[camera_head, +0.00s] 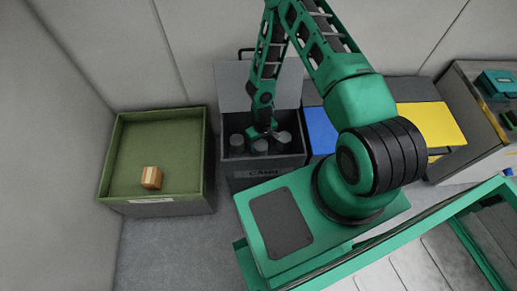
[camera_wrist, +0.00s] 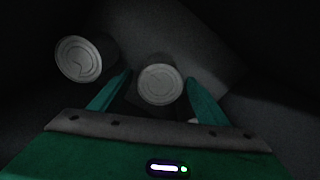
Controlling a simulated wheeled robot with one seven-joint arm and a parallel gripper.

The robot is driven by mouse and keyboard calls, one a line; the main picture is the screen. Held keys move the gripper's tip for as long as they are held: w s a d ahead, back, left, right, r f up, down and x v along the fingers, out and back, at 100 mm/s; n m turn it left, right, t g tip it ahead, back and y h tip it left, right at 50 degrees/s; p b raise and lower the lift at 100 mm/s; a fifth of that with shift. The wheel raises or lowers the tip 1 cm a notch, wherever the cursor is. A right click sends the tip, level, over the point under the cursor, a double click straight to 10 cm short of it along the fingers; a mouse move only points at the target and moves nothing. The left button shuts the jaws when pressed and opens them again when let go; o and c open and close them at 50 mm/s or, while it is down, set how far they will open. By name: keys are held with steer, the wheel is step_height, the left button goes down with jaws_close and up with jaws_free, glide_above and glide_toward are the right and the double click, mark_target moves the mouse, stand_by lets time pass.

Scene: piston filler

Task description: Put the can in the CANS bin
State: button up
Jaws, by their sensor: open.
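My gripper (camera_head: 262,134) reaches down into this bin, over the cans. In the wrist view, one pale can (camera_wrist: 160,84) lies between my open fingers, with a gap on each side. Another can (camera_wrist: 78,60) is to the left, outside the fingers. The bin's floor is dark, and I cannot tell which can is the task's.
A green-lined box (camera_head: 158,201) with a wooden block (camera_head: 151,177) stands at the left. A blue lid (camera_head: 320,131) and a yellow lid (camera_head: 433,123) are to the right of the CANS bin. A counter (camera_head: 476,110) is at the far right. The bin's walls and raised lid surround my gripper closely.

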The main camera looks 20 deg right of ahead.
step_height(320, 180, up, 7)
steer(key=shift+r, duration=0.15)
steer(key=d+r+m+h, duration=0.1)
steer(key=d+r, duration=0.4)
steer(key=r, duration=0.5)
steer(key=s+d+r+m, duration=0.1)
steer(key=d+r, duration=0.5)
steer(key=r, duration=0.5)
steer(key=d+r+m+h, duration=0.1)
steer(key=d+r, duration=0.4)
steer(key=r, duration=0.5)
steer(key=s+d+r+m, duration=0.3)
steer(key=s+r, duration=0.7)
steer(key=r, duration=0.3)
steer(key=s+a+r+m+y, duration=0.2)
steer(key=s+r, duration=0.5)
steer(key=s, duration=0.6)
steer(key=shift+a, duration=0.4)
steer(key=shift+w, duration=0.15)
